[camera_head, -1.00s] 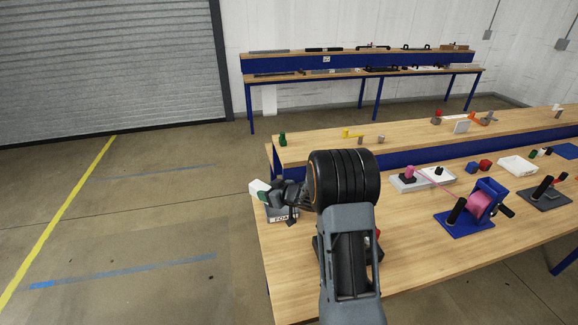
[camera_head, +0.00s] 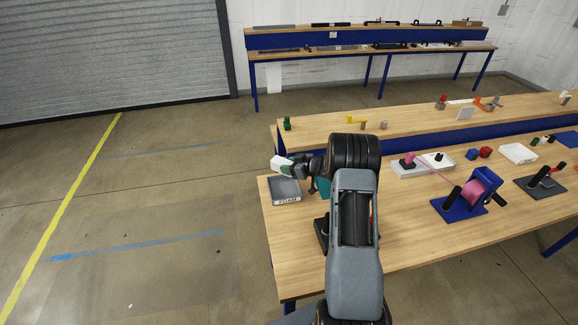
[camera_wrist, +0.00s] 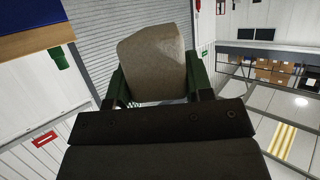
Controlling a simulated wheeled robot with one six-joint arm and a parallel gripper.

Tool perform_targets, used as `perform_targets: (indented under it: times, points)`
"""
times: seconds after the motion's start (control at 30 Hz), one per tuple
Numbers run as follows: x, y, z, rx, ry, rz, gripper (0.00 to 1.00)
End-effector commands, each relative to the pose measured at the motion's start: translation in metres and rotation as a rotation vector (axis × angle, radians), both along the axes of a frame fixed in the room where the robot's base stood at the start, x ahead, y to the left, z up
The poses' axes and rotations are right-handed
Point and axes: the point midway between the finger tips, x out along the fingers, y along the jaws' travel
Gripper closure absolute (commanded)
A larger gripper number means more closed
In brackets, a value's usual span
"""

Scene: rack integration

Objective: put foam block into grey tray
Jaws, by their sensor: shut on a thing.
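The foam block (camera_wrist: 152,62) is pale beige and fills the space between my green fingertips in the wrist view. My gripper (camera_wrist: 156,80) is shut on it. In the head view the block (camera_head: 281,163) looks white, and my gripper (camera_head: 292,169) holds it at the far edge of the grey tray, as the picture shows it. The grey tray (camera_head: 285,186) has a FOAM label on its front and stands at the left end of the near table. Its visible inside looks empty. How high the block is above the tray I cannot tell.
A teal object (camera_head: 323,187) stands right of the tray, partly hidden by my arm. Further right on the table (camera_head: 400,240) are a light grey block fixture (camera_head: 420,166) and a blue stand with a pink spool (camera_head: 471,196). The floor left of the table is clear.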

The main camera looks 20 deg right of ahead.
Motion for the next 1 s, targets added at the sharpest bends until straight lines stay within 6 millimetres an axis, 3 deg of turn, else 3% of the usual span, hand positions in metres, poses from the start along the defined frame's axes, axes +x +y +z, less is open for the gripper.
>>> perform_targets:
  times: [0.27, 1.0]
  points:
    - [-0.001, 0.000, -0.013, 0.001, 0.001, 0.000, 0.75]
    - [0.000, 0.000, -0.077, 0.000, 0.000, 0.000, 0.75]
